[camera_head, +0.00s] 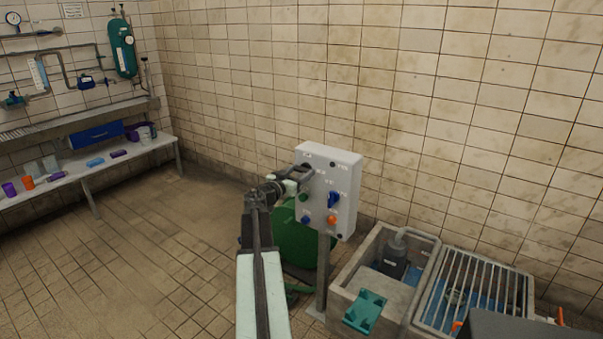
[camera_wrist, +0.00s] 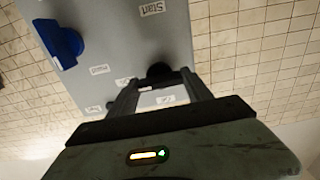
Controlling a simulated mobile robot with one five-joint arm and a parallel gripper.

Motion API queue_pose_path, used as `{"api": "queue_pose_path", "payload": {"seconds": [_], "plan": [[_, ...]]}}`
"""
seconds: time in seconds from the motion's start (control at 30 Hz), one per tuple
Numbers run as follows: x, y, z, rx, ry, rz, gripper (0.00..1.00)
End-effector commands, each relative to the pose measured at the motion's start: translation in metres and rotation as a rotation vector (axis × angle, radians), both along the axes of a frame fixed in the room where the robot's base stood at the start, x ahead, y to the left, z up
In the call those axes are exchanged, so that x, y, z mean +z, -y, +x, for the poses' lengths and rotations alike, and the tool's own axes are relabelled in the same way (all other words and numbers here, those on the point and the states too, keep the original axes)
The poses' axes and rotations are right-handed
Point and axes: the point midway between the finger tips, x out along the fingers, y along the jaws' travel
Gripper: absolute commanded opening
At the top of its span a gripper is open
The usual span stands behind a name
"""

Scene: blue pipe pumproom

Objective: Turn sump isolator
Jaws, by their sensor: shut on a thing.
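A pale grey control box (camera_head: 342,170) stands on a post in front of the tiled wall. My gripper (camera_head: 303,172) reaches its upper left face. In the wrist view, my gripper's two fingers (camera_wrist: 160,88) are closed around a dark round knob (camera_wrist: 160,71) on the box face (camera_wrist: 125,30). The fingers hide part of the knob, so its turn position is unclear. A blue rotary handle (camera_head: 333,199) sits at the box's right side and also shows in the wrist view (camera_wrist: 58,42). The label by the gripped knob is unreadable.
A green drum (camera_head: 295,243) stands behind the post. A concrete sump (camera_head: 345,292) and a metal grating (camera_head: 478,285) lie to the right. Floor at left is clear.

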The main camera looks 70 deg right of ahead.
Motion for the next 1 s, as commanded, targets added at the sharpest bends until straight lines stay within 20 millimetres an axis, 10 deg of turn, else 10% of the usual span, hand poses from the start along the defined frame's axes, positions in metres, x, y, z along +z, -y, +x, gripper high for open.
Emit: {"api": "queue_pose_path", "payload": {"seconds": [1.0], "plan": [[-0.0018, -0.0032, -0.0026, -0.007, -0.768, 0.206, 0.18]]}}
